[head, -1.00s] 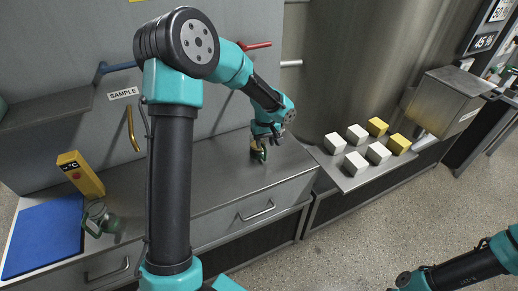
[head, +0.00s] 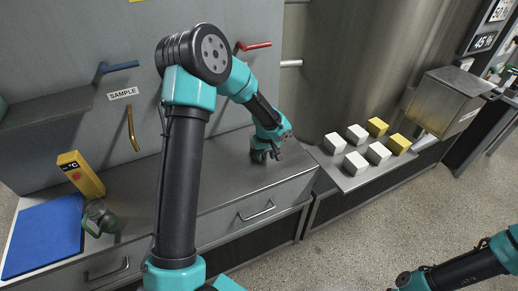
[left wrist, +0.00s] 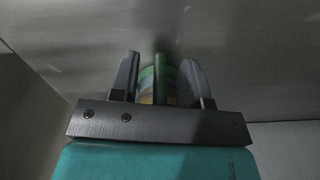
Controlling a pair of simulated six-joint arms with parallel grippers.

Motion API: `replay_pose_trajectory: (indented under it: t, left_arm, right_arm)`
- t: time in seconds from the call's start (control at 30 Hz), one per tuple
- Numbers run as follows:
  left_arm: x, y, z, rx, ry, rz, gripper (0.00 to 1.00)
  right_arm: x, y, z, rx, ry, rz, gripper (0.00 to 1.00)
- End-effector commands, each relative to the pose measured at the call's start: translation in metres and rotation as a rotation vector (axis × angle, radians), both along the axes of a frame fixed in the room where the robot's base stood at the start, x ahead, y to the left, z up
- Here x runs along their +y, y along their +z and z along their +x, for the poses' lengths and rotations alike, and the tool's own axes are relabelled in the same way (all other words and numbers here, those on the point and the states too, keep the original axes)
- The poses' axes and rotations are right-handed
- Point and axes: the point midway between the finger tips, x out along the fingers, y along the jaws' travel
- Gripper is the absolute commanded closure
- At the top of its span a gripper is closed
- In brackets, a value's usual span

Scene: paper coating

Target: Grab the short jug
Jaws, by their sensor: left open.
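My left gripper (head: 265,157) is low over the metal counter, its fingers pointing down around a small green jug. The gripper and arm hide almost all of that jug in the head view. In the left wrist view, the jug's green upright handle (left wrist: 159,76) and some of its green and yellowish body show between the two open fingers (left wrist: 160,82). Whether a finger touches it, I cannot tell. Another green jug with a handle (head: 98,217) stands at the left by the blue mat. My right gripper is out of view; only part of that arm shows.
A blue mat (head: 42,238) and a yellow °C box (head: 82,175) are at the counter's left. White and yellow cubes (head: 356,163) sit on a metal shelf to the right. A wall with handles stands close behind. The middle counter (head: 225,180) is mostly clear.

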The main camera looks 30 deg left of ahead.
Motion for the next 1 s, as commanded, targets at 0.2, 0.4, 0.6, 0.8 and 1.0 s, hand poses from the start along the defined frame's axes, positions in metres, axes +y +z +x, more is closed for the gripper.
replay_pose_trajectory:
  t: [0.2, 0.4, 0.6, 0.8, 1.0]
  left_arm:
    - [-0.0001, -0.006, -0.0002, 0.0, -0.001, 0.0, 0.58]
    - [-0.0001, -0.0058, -0.0001, 0.0, -0.001, 0.0, 0.58]
    - [-0.0001, -0.0056, -0.0001, 0.0, -0.001, 0.0, 0.62]
    - [0.0, -0.0056, -0.0002, 0.0, -0.001, 0.0, 0.81]
    - [0.0, -0.0056, -0.0002, 0.0, -0.001, 0.0, 1.0]
  right_arm:
    - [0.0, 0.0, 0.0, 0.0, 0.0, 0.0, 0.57]
    - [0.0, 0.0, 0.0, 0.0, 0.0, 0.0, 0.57]
    - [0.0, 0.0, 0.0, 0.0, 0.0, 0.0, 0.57]
    - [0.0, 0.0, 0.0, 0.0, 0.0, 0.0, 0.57]
    - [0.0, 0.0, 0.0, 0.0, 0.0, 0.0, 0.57]
